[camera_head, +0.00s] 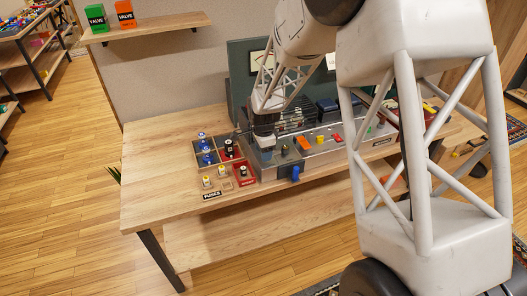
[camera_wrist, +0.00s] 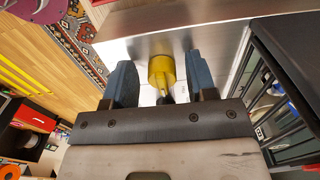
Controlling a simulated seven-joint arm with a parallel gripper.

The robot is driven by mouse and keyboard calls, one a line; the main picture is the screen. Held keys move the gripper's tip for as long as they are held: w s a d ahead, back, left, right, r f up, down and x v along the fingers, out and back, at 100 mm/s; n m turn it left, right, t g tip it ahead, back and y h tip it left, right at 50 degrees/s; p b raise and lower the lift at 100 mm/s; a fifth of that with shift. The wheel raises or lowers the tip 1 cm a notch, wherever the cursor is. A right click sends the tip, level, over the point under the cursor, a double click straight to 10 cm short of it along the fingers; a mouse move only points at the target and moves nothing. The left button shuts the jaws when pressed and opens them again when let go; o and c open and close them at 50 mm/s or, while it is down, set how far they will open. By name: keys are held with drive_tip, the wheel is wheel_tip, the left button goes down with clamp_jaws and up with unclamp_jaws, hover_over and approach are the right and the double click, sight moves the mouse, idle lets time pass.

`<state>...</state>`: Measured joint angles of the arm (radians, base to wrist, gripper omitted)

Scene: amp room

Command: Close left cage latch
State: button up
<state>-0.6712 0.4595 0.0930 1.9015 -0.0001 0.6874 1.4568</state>
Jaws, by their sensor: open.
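My gripper (camera_head: 265,151) is at the left end of the metal amp chassis (camera_head: 336,151) on the wooden bench. In the wrist view its two blue fingers (camera_wrist: 160,78) are open, one on each side of a yellow cylindrical knob or latch (camera_wrist: 161,70) on bare metal. There is a gap on both sides of it. I cannot tell for certain that this yellow part is the left cage latch. The dark wire cage (camera_head: 294,118) stands on the chassis behind; its black frame also shows at the right in the wrist view (camera_wrist: 280,70). My arm hides part of the cage.
A divided tray (camera_head: 198,155) with blue and black-topped parts lies left of the chassis. A red tray (camera_head: 243,181) sits near the bench's front edge. A blue part (camera_head: 295,173) sticks out at the chassis front. The bench's left end (camera_head: 150,150) is clear.

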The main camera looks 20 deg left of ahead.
drive_tip(key=shift+c, duration=0.2)
drive_tip(key=c, duration=0.8)
drive_tip(key=shift+n, duration=0.5)
drive_tip(key=n, duration=0.3)
drive_tip(key=shift+s+d, duration=0.15)
drive_tip(key=n, duration=0.5)
drive_tip(key=shift+d, duration=0.2)
drive_tip(key=n, duration=0.4)
drive_tip(key=shift+d+n, duration=0.15)
drive_tip(key=shift+n, duration=0.15)
drive_tip(key=n, duration=0.4)
drive_tip(key=shift+d, duration=0.15)
drive_tip(key=shift+n, duration=0.3)
